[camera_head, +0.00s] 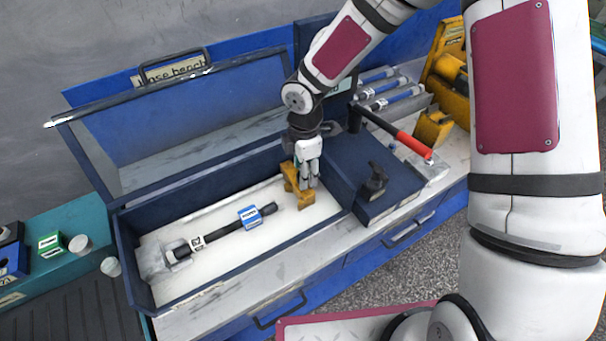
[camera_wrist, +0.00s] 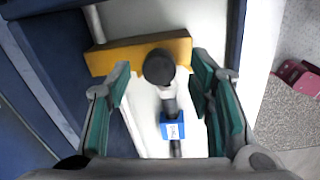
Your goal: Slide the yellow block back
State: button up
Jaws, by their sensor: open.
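The yellow block (camera_head: 289,176) sits inside the open dark blue box, near its right end. In the wrist view the yellow block (camera_wrist: 112,57) lies crosswise just beyond my fingertips, with a round black end in front of part of it. My gripper (camera_head: 310,183) is inside the box beside the block, pointing down. In the wrist view its green-padded fingers (camera_wrist: 161,80) are apart, with nothing clamped between them. Whether a finger touches the block I cannot tell. A black rod (camera_head: 225,231) with a blue labelled piece (camera_head: 257,216) lies along the box floor.
The box walls (camera_head: 122,250) close around the work, and its raised lid (camera_head: 190,100) stands behind. A dark blue case (camera_head: 365,185) with a black object (camera_head: 375,181) and a red-handled hammer (camera_head: 413,146) are to the right. White floor is clear in the box front.

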aim_at(294, 179)
jog(key=shift+f, duration=1.25)
jog(key=shift+c, duration=0.6)
